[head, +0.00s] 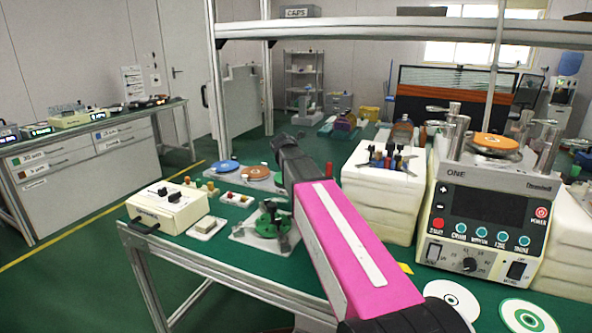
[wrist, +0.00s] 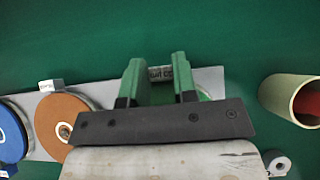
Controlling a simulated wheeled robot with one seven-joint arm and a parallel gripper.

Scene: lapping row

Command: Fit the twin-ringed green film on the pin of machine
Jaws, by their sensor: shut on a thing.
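My gripper (wrist: 160,72) shows in the wrist view, its two green fingers set apart over the pale grey tray (wrist: 215,77). A sliver of a brighter green disc (wrist: 205,95) shows beside the right finger. It seems to be the green film in my jaws, but its rings and most of its face are hidden. In the head view my arm hides the fingertips and this film. The machine (head: 490,208) marked ONE stands at the right, with an orange disc (head: 495,142) on its top; the pin is not distinguishable there.
A blue disc (wrist: 12,135) and an orange disc (wrist: 60,115) lie left of my gripper. A beige tube (wrist: 290,100) lies at right. A white disc (head: 450,299) and a green-and-white disc (head: 527,317) lie before the machine. A white stack (head: 380,190) stands left of it.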

